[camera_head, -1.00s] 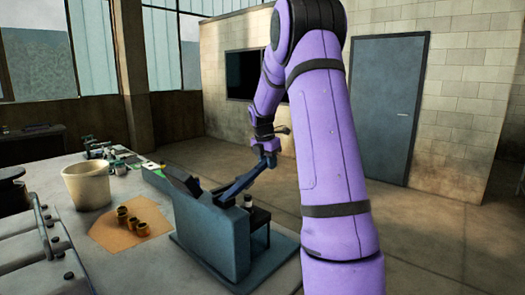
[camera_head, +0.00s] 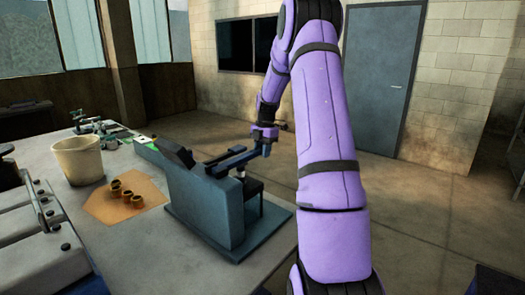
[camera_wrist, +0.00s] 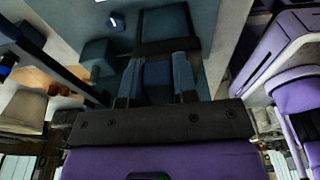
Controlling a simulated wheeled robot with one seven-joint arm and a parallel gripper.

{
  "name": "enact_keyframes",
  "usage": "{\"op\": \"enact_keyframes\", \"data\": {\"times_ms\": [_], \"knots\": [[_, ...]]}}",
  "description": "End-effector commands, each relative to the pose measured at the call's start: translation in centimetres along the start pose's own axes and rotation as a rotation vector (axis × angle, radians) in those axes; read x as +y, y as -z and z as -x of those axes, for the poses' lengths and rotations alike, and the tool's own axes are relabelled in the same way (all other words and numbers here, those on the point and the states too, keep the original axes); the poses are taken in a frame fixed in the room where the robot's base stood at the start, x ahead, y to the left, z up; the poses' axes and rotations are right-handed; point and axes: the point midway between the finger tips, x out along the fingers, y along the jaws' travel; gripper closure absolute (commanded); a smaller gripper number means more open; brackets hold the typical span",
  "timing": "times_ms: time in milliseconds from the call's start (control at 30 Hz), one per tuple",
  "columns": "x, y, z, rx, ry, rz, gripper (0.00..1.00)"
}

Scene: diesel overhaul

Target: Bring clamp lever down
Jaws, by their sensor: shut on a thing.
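The clamp lever (camera_head: 235,159) is a dark blue bar on the blue-grey fixture (camera_head: 205,205) at the table's edge. It reaches right from the fixture's top at a shallow upward slope. My gripper (camera_head: 264,143) is at the lever's outer end, with its jaws shut on it. In the wrist view my gripper (camera_wrist: 155,85) shows two blue-grey fingers with a dark blue piece of the lever (camera_wrist: 157,74) between them. A small dark and white upright part (camera_head: 240,172) stands under the lever; whether they touch is unclear.
A cream bucket (camera_head: 78,162) and several brass rings (camera_head: 127,194) on a brown sheet (camera_head: 103,211) are left of the fixture. Grey covers (camera_head: 35,250) fill the near left. The floor (camera_head: 400,195) to the right is open.

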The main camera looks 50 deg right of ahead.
Motion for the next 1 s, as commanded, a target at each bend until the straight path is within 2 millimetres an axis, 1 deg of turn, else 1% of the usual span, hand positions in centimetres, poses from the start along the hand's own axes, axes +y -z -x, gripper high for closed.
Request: {"op": "enact_keyframes", "data": {"times_ms": [33, 133, 167, 200, 267, 533, 667, 767, 1000], "knots": [[-0.1, 0.1, -0.5, 0.007, 0.006, 0.000, 1.00], [-0.1, 0.1, -0.5, 0.008, 0.007, -0.001, 1.00], [-0.1, 0.1, -0.6, 0.008, 0.008, -0.001, 0.69], [-0.1, 0.1, -0.6, 0.008, 0.008, -0.001, 0.60], [-0.1, 0.1, -0.5, 0.007, 0.007, -0.001, 0.48], [-0.1, 0.1, -0.3, 0.004, 0.005, -0.001, 0.48], [0.0, 0.0, 0.6, 0.002, 0.003, -0.001, 0.48], [0.0, 0.0, 2.1, 0.002, 0.003, -0.001, 0.48], [0.0, 0.0, 6.6, 0.003, 0.003, -0.001, 0.48]]}}
